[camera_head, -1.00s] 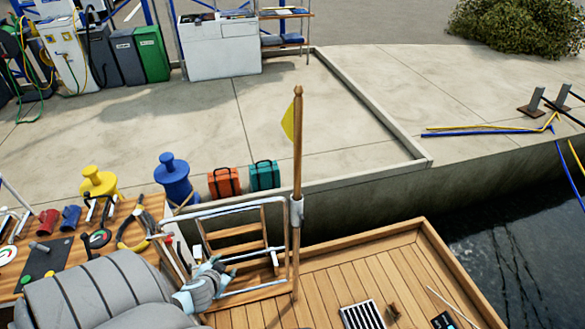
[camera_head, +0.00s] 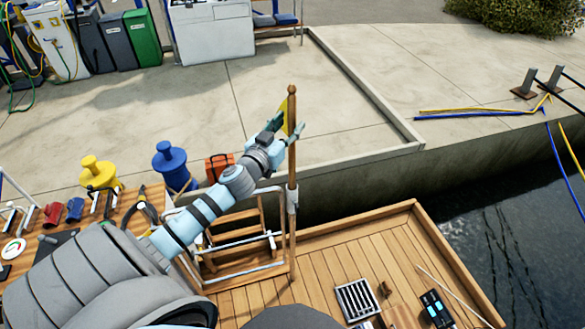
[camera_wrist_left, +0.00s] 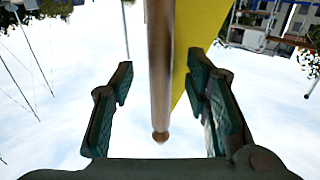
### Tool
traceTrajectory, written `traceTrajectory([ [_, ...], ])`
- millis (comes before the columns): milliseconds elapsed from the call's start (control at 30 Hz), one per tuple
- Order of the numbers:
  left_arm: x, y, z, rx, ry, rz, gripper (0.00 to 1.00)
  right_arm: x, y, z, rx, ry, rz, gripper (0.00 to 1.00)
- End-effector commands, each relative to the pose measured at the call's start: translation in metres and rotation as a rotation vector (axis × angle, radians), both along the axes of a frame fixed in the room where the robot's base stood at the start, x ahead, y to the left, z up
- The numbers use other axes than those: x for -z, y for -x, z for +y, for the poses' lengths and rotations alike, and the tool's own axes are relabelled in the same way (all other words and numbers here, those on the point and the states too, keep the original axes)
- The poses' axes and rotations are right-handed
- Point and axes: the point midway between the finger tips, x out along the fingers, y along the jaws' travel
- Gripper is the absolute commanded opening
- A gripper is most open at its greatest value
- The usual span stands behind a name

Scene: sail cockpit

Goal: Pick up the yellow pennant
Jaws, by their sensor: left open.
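The yellow pennant (camera_head: 285,112) hangs on the upper part of a wooden staff (camera_head: 292,165) at the stern. My left gripper (camera_head: 287,128) is up at the pennant and hides part of it. In the left wrist view the open fingers (camera_wrist_left: 160,100) stand on either side of the staff (camera_wrist_left: 160,60), with the pennant (camera_wrist_left: 200,35) beside the staff, toward the right finger. The fingers appear clear of the staff; whether one touches the cloth I cannot tell. My right gripper is not in view.
A metal rail and wooden ladder (camera_head: 232,232) stand beside the staff's foot. The plank deck (camera_head: 340,255) has a grate (camera_head: 356,301) and small items. Blue (camera_head: 172,170) and yellow bollards (camera_head: 98,172) and an orange case (camera_head: 218,166) stand at the quay edge. Water lies at right.

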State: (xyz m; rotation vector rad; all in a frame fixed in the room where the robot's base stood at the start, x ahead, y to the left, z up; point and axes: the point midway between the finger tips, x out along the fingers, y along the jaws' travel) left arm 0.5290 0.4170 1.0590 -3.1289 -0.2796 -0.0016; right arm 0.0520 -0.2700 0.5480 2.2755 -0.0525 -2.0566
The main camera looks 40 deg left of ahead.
Motion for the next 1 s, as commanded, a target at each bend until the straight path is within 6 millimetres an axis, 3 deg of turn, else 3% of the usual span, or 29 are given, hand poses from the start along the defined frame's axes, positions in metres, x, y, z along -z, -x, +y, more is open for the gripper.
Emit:
traceTrajectory([
  [33,-0.007,-0.010,0.002,-0.003,0.005,-0.002,0.43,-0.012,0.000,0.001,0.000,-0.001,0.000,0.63],
  [133,-0.005,-0.023,0.004,-0.001,0.003,-0.001,0.43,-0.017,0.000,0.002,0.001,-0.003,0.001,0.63],
  [367,0.000,-0.025,0.004,0.000,0.000,0.002,0.43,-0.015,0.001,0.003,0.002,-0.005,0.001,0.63],
  [633,0.000,-0.025,0.004,0.000,0.000,0.002,0.00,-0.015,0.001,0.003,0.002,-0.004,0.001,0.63],
  [1000,-0.001,-0.025,0.005,0.000,-0.001,0.001,0.00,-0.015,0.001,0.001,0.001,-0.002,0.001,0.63],
])
